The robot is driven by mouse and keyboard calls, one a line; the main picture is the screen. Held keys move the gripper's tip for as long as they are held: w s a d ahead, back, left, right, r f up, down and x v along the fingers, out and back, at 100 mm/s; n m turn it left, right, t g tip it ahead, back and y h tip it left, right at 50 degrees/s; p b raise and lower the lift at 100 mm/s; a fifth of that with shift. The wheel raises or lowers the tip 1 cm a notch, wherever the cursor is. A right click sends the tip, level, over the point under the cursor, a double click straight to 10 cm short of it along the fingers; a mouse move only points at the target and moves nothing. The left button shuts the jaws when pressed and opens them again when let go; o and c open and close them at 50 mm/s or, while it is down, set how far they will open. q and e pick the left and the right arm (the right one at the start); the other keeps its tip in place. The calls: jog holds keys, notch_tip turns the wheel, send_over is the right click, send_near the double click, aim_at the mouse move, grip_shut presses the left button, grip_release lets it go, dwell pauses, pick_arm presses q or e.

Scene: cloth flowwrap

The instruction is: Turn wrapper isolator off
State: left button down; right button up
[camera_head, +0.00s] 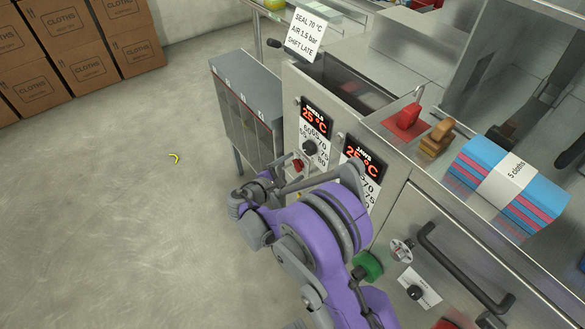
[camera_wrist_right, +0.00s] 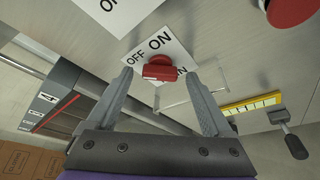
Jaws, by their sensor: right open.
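The isolator is a red handle (camera_wrist_right: 158,68) on a white plate marked OFF and ON, in the right wrist view. The handle lies roughly crosswise in that picture and hides part of the plate. My right gripper (camera_wrist_right: 157,80) is open, with its two fingers on either side of the handle; I cannot tell whether they touch it. In the head view my right gripper (camera_head: 283,184) is low at the machine's front panel, beside a small red knob (camera_head: 298,165). My purple arm hides part of the panel. My left gripper is not in view.
A clear guard (camera_wrist_right: 187,93) and a red button (camera_wrist_right: 290,10) are near the handle. The panel has displays (camera_head: 315,117), a green button (camera_head: 367,266) and a black door handle (camera_head: 465,270). A grey cabinet (camera_head: 245,85) stands left; the floor further left is mostly clear.

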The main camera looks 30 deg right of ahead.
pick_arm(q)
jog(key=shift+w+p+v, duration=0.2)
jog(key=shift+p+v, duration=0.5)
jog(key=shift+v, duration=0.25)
pick_arm(e)
jog(key=v, duration=1)
jog(key=shift+s+a, duration=0.15)
jog(key=shift+s, duration=0.05)
jog(key=shift+r, duration=0.1)
jog(key=s+d+r+m+g+y, duration=0.2)
jog(key=s+m+y, duration=0.4)
jog(key=s, duration=0.6)
jog(key=s+a+m+t+y, duration=0.1)
jog(key=s+a+m+y, duration=0.25)
jog(key=s, duration=0.35)
jog(key=s+a+m+y, duration=0.3)
jog(key=s+a+y, duration=0.15)
jog(key=s, duration=0.35)
pick_arm(q)
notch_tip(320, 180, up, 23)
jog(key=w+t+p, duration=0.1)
jog(key=p, duration=1.8)
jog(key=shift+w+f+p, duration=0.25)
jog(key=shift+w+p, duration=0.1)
pick_arm(e)
notch_tip(320, 180, up, 22)
jog(key=w+t, duration=0.1)
jog(key=w, duration=0.1)
jog(key=shift+w+d, duration=0.15)
jog(key=shift+d, duration=0.35)
